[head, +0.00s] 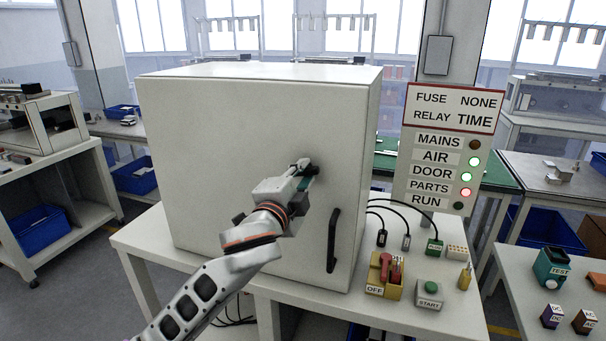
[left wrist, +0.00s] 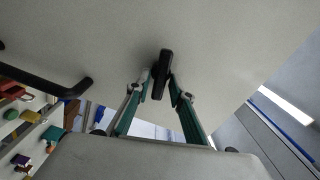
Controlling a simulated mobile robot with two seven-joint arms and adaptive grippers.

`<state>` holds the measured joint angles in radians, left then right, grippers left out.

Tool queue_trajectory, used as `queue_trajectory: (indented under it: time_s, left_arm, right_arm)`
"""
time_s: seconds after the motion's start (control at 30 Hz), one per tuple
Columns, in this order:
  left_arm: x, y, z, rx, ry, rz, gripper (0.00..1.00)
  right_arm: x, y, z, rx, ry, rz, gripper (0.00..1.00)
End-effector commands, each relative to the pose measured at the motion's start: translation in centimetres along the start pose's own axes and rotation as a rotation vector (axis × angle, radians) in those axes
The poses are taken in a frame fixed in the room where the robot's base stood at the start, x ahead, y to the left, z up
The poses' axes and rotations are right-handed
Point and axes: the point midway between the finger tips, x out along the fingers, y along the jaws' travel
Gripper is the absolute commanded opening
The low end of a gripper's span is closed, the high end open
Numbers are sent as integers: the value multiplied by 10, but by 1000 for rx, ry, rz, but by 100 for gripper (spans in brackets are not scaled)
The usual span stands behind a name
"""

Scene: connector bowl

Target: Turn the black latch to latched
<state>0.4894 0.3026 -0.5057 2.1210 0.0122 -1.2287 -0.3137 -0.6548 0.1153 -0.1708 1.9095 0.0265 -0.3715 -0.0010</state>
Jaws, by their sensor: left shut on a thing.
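The black latch (head: 314,169) sits on the front of the closed grey-white cabinet door (head: 230,140), near its right edge and above the handle. My left gripper (head: 304,171) reaches it from the lower left in the head view and covers much of it. In the left wrist view, the black latch (left wrist: 163,68) stands out from the door between the two fingers of my left gripper (left wrist: 160,85), which are shut on its sides. The latch's exact angle on the door is hard to tell. My right gripper is not in view.
A black door handle (head: 334,240) stands below the latch; it also shows in the left wrist view (left wrist: 65,88). A status board (head: 448,150) shows DOOR and AIR lit green and PARTS red. A red switch (head: 385,270) and green start button (head: 430,288) stand right of the cabinet.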

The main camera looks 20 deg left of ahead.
Motion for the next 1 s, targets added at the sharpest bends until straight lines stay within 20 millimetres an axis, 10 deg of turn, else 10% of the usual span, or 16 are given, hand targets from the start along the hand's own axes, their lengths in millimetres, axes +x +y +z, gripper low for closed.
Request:
queue_trajectory:
  time_s: [1.0]
  left_arm:
    - [0,2,0,271,0,0,0]
  right_arm:
    - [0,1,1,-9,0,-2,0]
